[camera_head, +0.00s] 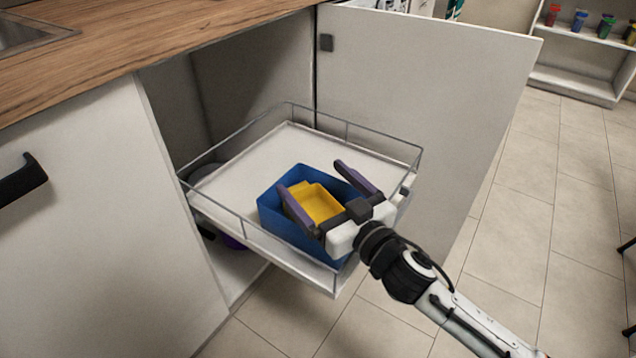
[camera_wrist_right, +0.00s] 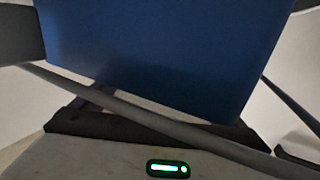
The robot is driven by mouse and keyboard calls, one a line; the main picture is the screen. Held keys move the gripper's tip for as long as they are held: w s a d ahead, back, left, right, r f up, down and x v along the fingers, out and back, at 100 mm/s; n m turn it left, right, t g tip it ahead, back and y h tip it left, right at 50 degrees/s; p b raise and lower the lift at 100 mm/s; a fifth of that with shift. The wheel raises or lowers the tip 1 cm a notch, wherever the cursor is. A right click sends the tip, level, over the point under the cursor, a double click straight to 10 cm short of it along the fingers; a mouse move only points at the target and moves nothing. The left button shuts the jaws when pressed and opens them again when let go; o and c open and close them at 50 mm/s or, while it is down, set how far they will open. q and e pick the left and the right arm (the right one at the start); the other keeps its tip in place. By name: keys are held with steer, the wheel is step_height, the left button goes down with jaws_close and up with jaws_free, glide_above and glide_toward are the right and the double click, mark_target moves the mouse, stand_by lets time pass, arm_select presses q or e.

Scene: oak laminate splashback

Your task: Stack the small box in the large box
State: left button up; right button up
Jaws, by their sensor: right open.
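The large blue box (camera_head: 284,230) stands on the white pull-out shelf, near its front right corner. The small yellow box (camera_head: 318,201) is inside the blue box, seen from above; whether it rests on the bottom is hidden. My right gripper (camera_head: 321,184) is open, its two purple-grey fingers spread on either side of the yellow box, over the blue box. I cannot tell whether the fingers touch anything. In the right wrist view the blue box wall (camera_wrist_right: 165,55) fills the middle, with a shelf rail crossing in front. My left gripper is not in view.
The wire-railed shelf (camera_head: 225,186) is pulled out of the open cabinet. The open cabinet door (camera_head: 425,95) stands to its right. A closed cabinet front with a black handle (camera_head: 22,181) is at left. Purple items (camera_head: 232,242) sit below the shelf. Tiled floor lies open at right.

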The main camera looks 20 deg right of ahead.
steer(key=v, duration=0.3)
steer(key=p+v, duration=0.1)
steer(key=v, duration=0.3)
steer(key=r+p+v, duration=0.1)
steer(key=v, duration=0.2)
steer(key=shift+s+d+r, duration=0.1)
steer(key=shift+s, duration=0.2)
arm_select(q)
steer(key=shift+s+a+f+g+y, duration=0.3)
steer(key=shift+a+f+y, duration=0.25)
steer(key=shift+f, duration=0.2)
arm_select(e)
steer(key=shift+s+d, duration=0.2)
steer(key=shift+s, duration=0.45)
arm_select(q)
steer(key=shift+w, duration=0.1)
